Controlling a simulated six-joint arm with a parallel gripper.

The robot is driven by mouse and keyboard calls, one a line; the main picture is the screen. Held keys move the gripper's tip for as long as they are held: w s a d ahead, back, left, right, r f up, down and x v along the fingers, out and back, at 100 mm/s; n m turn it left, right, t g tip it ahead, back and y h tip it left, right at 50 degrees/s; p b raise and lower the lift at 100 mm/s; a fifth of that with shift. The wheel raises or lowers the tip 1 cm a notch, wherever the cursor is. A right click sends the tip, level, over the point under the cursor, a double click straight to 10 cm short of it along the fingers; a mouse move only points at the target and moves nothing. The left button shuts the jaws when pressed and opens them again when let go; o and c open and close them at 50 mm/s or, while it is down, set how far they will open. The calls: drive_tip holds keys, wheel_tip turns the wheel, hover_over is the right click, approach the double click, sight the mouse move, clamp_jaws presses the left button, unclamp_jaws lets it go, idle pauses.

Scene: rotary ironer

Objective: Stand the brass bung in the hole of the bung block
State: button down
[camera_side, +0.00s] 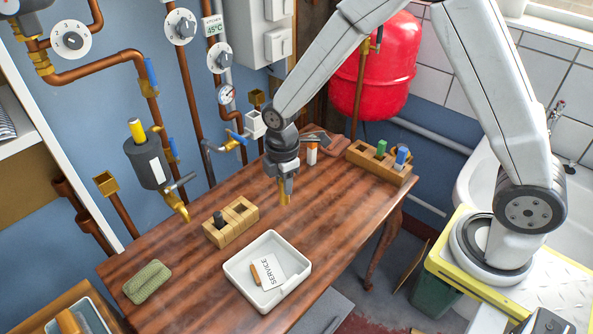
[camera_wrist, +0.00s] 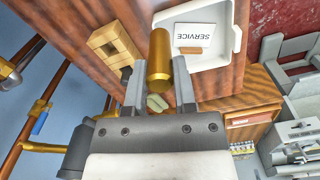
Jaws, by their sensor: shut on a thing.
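The brass bung (camera_side: 284,197) is a gold cylinder held between the jaws of my gripper (camera_side: 285,183). It points down, roughly upright, above the wooden table and apart from it. In the wrist view the bung (camera_wrist: 160,62) sits between the two fingers of my gripper (camera_wrist: 159,80). A pale wooden block (camera_side: 231,225) lies left of and below my gripper in the side view, with a dark peg (camera_side: 218,218) in one hole and another hole empty. This block (camera_wrist: 105,38) also shows in the wrist view. I cannot tell for certain which block is the bung block.
A second wooden block (camera_side: 372,166) with green and blue pegs stands at the back right. A white tray (camera_side: 236,274) holds a SERVICE card. A green sponge (camera_side: 147,282) lies front left. Pipes line the wall.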

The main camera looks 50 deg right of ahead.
drive_tip(key=shift+s+a+r, duration=0.2)
drive_tip(key=shift+a, duration=0.6)
approach(238, 200)
drive_tip(key=shift+s+a+f, duration=0.4)
drive_tip(key=shift+s+f, duration=0.25)
drive_tip(key=shift+s, duration=0.15)
drive_tip(key=shift+s+a+f, duration=0.4)
drive_tip(key=shift+s+f, duration=0.25)
drive_tip(key=shift+s, duration=0.1)
drive_tip(key=shift+w+f, duration=0.2)
drive_tip(key=shift+f, duration=1.6)
drive_tip(key=shift+f, duration=0.15)
drive_tip(key=shift+c, duration=2.1)
unclamp_jaws()
